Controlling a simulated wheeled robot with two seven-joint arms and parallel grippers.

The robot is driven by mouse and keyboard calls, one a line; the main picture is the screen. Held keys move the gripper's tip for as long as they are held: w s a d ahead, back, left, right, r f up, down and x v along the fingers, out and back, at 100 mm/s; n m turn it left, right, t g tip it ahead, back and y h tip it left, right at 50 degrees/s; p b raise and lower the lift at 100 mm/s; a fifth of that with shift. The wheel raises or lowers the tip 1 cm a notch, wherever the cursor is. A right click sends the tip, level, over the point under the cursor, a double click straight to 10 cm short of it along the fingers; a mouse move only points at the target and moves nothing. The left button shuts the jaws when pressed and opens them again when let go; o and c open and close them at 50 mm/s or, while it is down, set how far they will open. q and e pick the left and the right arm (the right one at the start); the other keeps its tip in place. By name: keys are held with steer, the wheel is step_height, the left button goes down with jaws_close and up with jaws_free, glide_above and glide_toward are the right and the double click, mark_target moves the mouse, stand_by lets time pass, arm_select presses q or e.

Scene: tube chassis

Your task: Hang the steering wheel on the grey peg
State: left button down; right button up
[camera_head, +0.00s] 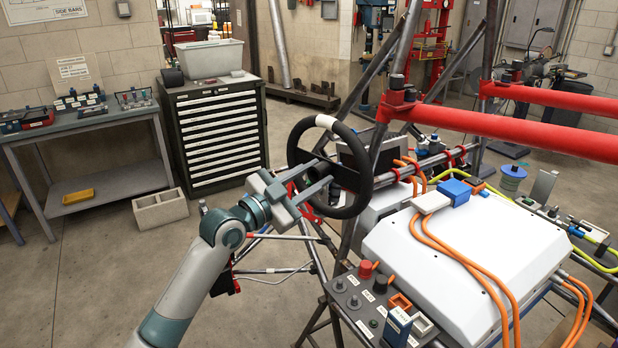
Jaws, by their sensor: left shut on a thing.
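The black steering wheel (365,180) stands upright with its face turned towards me, left of the white battery box. A white band marks the top of its rim. My left gripper (318,178) reaches in from the lower left, with its two grey fingers at the wheel's middle, shut on the wheel. The fingers hide part of the hub. The area behind the hub is hidden, so I cannot tell whether the wheel touches anything there. I cannot make out the grey peg for certain. My right gripper is out of view.
The tube chassis has thick red bars (510,132) at the right. A white box (470,250) with orange cables and a control panel (365,300) lie right of my arm.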

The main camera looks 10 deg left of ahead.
mark_target(325, 172)
arm_select(q)
steer(key=shift+d+x, duration=0.25)
steer(key=shift+x, duration=1.25)
steer(key=shift+w+d+f+b, duration=0.1)
steer(key=shift+d+f+b, duration=0.1)
steer(key=shift+f+b, duration=0.3)
steer(key=shift+w+d+f+b, duration=0.15)
steer(key=shift+d+f+b, duration=0.1)
steer(key=shift+f+b, duration=0.25)
